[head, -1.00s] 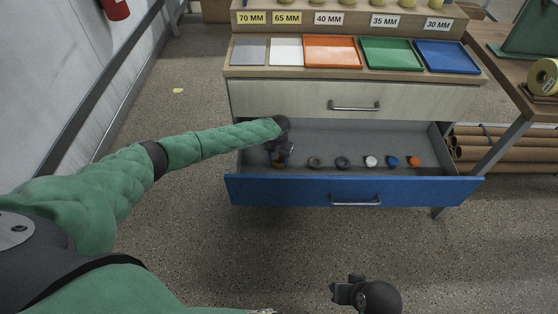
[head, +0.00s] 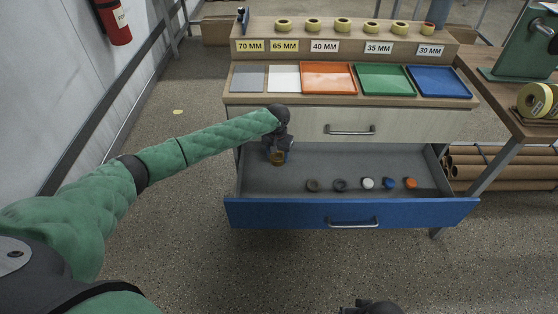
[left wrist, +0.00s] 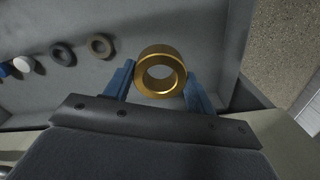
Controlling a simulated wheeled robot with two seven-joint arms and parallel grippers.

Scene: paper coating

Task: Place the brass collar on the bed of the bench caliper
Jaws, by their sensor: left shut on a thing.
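The brass collar (head: 278,158) is a gold ring held between the fingers of my left gripper (head: 277,150), above the left end of the open blue-fronted drawer. In the left wrist view the collar (left wrist: 161,72) sits between the two blue fingertips (left wrist: 160,85), its hole facing the camera. My right gripper (head: 372,307) is mostly cut off at the bottom edge; its fingers cannot be made out. A small dark upright device (head: 243,16) stands at the back left of the bench top; I cannot tell whether it is the bench caliper.
The drawer (head: 350,213) holds several other rings in a row, dark, white, blue and orange. Coloured trays, including an orange one (head: 328,78), line the bench top. Behind them, yellow rolls stand on a shelf with size labels. A side table (head: 520,120) stands at right.

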